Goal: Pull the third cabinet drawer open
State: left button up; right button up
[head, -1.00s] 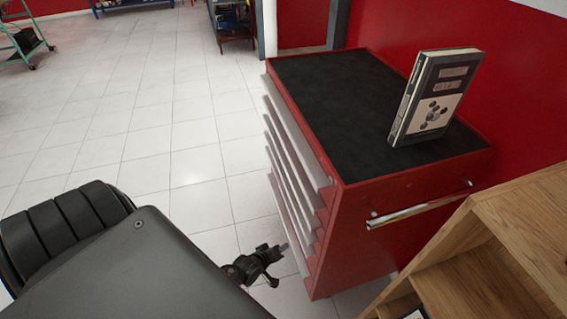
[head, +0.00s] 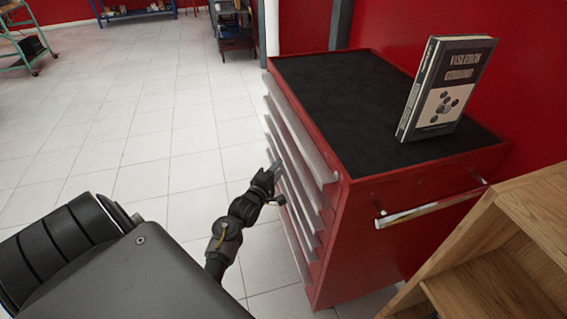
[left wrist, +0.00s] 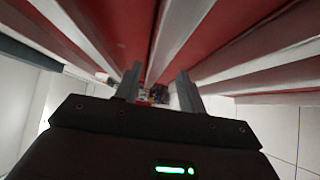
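The red cabinet (head: 400,215) stands at the centre right, its drawer fronts facing left. Each drawer has a long pale handle strip; all the drawers look shut. I take the third drawer (head: 291,184) as the third strip down, partly seen at this steep angle. My left gripper (head: 274,170) is beside the middle drawer strips. In the left wrist view its two fingers (left wrist: 158,88) are apart with nothing clearly held, pointing along the red drawer fronts and pale strips (left wrist: 182,35). Whether a finger touches a strip, I cannot tell. My right gripper is not in view.
A book (head: 446,88) stands on the cabinet's black top (head: 345,115). A metal side bar (head: 432,207) sticks out from the cabinet's near side. A wooden shelf unit (head: 500,245) is close at the lower right. The tiled floor (head: 150,130) left of the drawers is clear.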

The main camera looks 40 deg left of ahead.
pick_arm(q)
jog(key=w, duration=0.4)
jog(key=shift+w+a, duration=0.4)
grip_shut()
